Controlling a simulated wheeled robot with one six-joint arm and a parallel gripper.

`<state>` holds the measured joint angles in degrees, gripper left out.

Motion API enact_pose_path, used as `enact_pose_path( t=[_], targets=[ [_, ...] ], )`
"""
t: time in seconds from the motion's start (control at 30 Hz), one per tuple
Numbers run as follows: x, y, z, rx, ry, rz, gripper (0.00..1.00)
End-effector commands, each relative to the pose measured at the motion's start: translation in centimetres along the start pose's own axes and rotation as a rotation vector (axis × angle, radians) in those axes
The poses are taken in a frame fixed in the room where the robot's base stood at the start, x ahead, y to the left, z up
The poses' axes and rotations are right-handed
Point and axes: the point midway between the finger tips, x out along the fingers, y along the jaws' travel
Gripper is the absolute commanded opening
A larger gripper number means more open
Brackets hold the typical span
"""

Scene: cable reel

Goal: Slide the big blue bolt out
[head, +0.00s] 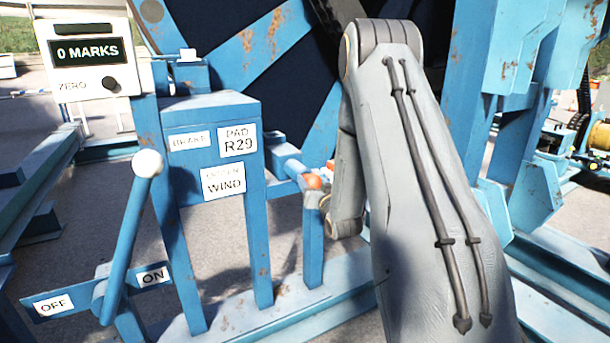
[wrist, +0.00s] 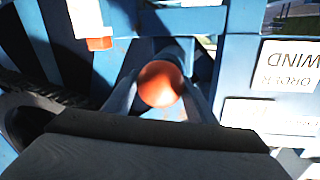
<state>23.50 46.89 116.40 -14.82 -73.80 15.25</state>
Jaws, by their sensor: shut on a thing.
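The blue bolt (head: 290,164) lies level on a blue post beside the brake cabinet in the head view, with an orange ball knob (head: 313,181) at its near end. In the wrist view the knob (wrist: 160,84) sits between the two fingers of my gripper (wrist: 165,95), which is shut on it. The blue bar behind the knob is partly visible there. In the head view my gripper is mostly hidden behind my grey arm. How far the bolt sits in its seat cannot be told.
The blue cabinet (head: 213,110) with white labels stands left of the knob. A lever with a white ball (head: 148,163) rises by the ON and OFF plate. A counter box (head: 87,50) reads 0 MARKS. Blue reel framework stands behind and right.

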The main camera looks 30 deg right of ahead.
Motion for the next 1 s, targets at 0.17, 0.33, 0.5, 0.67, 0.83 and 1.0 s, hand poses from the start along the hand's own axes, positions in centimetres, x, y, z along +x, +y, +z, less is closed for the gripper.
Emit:
enact_pose_path(
  t=[0.17,0.33,0.5,0.67,0.83,1.0],
  targets=[
    [-3.6,0.8,-0.2,0.001,-0.001,0.003,0.11],
    [-4.5,0.9,-0.2,0.001,0.000,0.002,0.11],
    [-4.5,0.9,-0.1,0.001,-0.001,0.002,0.11],
    [-4.5,0.9,-0.1,0.001,-0.001,0.002,0.68],
    [-4.5,0.9,-0.1,0.001,-0.001,0.001,0.68],
    [-4.7,0.9,-0.1,0.001,0.000,0.001,0.68]
  ],
)
